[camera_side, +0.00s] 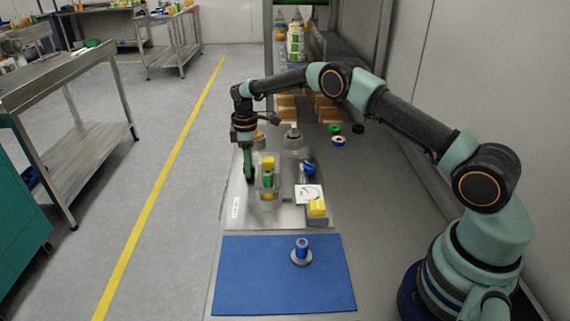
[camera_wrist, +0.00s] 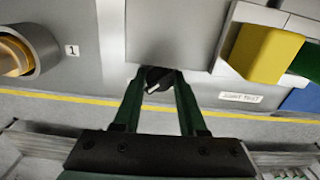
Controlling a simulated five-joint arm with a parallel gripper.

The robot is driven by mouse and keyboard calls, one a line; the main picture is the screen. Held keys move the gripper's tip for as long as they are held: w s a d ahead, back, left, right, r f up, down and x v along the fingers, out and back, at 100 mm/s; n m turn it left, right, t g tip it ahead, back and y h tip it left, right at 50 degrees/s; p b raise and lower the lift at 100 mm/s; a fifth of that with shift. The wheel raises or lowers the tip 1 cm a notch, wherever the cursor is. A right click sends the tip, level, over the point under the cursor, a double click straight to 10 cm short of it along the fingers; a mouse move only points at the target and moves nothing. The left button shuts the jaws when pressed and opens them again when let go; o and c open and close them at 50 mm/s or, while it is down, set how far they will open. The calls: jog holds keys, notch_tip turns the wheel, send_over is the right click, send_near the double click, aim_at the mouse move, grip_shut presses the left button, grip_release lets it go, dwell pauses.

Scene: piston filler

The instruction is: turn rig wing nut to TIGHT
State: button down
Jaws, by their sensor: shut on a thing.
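In the wrist view a small black wing nut (camera_wrist: 158,75) with a pale pointer mark sits at the edge of a grey metal plate (camera_wrist: 160,30). The tips of my gripper (camera_wrist: 157,80) are on either side of it and shut on it. No TIGHT mark can be read beside it. In the side view my gripper (camera_side: 250,175) points down at the left side of the rig, and the nut is hidden there.
Right of my gripper stands a clear holder (camera_side: 268,192) with yellow and green blocks. A blue mat (camera_side: 250,280) in front holds a blue cylinder (camera_side: 301,246) on a grey disc.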

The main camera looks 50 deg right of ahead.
jog(key=shift+m, duration=0.3)
jog(key=shift+c, duration=2.3)
grip_release()
notch_tip(320, 180, up, 12)
jog(key=shift+r, duration=0.1)
